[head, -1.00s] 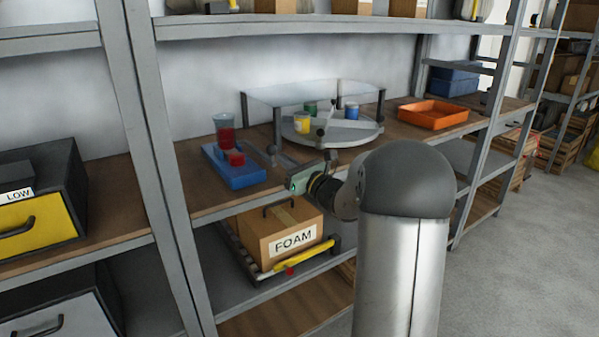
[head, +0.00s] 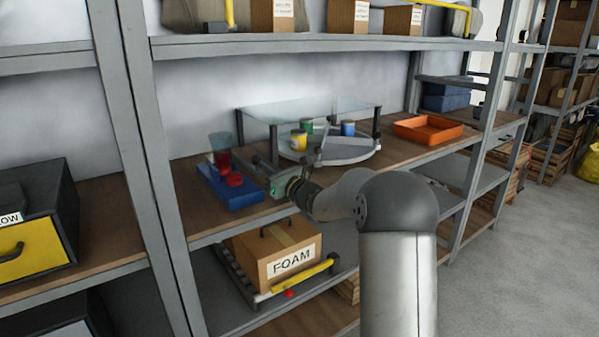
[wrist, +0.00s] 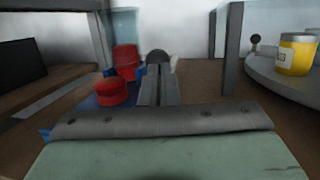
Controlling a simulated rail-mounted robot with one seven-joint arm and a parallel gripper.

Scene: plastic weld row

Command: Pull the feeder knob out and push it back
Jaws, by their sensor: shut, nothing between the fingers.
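The feeder has a blue base (head: 228,192) on the middle shelf, with a clear hopper (head: 220,143) holding red material and a short red piece (head: 233,180) in front of it. This red piece also shows in the wrist view (wrist: 112,92); I cannot tell whether it is the knob. My gripper (head: 256,161) is shut and empty, just right of the base and above the shelf. In the wrist view its fingers (wrist: 158,78) point forward, right of the red parts. A dark round shape (wrist: 158,58) shows at their tips; I cannot tell what it belongs to.
A round grey turntable (head: 345,152) with small jars, including a yellow one (head: 299,140), stands right of my gripper under a clear panel (head: 310,115) on posts. An orange tray (head: 428,130) lies farther right. A FOAM box (head: 275,255) is on the shelf below.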

